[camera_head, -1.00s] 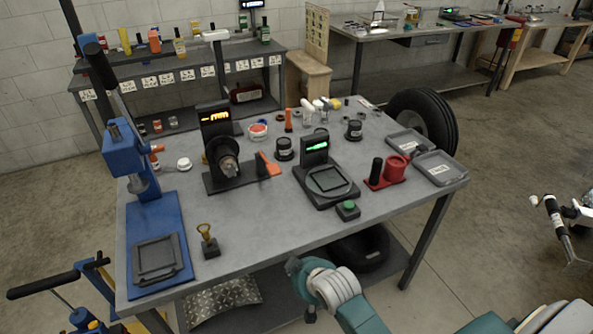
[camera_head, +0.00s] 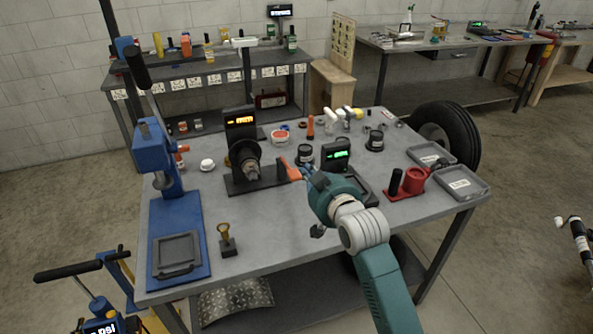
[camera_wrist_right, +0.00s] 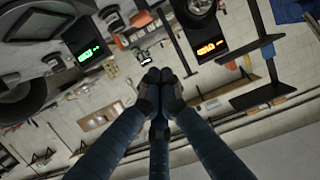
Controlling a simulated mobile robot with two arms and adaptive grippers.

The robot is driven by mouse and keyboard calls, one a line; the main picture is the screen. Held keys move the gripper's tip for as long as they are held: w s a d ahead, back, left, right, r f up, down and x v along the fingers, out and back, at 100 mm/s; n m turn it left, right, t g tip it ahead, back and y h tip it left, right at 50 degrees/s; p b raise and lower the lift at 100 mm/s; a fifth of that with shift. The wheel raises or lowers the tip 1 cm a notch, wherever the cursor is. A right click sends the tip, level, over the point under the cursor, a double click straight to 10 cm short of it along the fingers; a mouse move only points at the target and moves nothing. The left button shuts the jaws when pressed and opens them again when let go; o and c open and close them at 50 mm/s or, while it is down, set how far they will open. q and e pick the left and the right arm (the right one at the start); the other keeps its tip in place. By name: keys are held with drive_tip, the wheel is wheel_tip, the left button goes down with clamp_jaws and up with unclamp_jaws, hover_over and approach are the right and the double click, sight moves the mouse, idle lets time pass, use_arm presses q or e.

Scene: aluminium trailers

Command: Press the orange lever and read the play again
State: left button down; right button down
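The orange lever (camera_head: 290,170) sticks out on the right of a dark hub fixture (camera_head: 250,167) on the grey bench. Behind the hub a black readout (camera_head: 241,121) shows orange digits, too small to read. The readout also shows in the right wrist view (camera_wrist_right: 209,47). My right gripper (camera_head: 307,171) is at the lever's right end in the head view; I cannot tell whether it touches. Its fingertips meet in the right wrist view (camera_wrist_right: 159,77), shut with nothing visible between them. An orange piece, probably the lever, shows beyond them (camera_wrist_right: 141,18). My left gripper is not in view.
A scale with a green display (camera_head: 335,155) stands beside my right gripper, partly hidden by my arm. A red holder (camera_head: 407,185), grey trays (camera_head: 460,183) and black cups lie to the right. A blue press (camera_head: 160,165) stands at left.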

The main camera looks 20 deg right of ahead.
drive_tip(key=w, duration=0.1)
drive_tip(key=p, duration=0.2)
hover_over(296, 177)
wheel_tip(296, 177, down, 2)
drive_tip(key=shift+s+f, duration=0.1)
wheel_tip(296, 177, down, 3)
drive_tip(key=shift+r+p, duration=0.2)
drive_tip(key=shift+p, duration=0.3)
drive_tip(key=shift+f, duration=0.8)
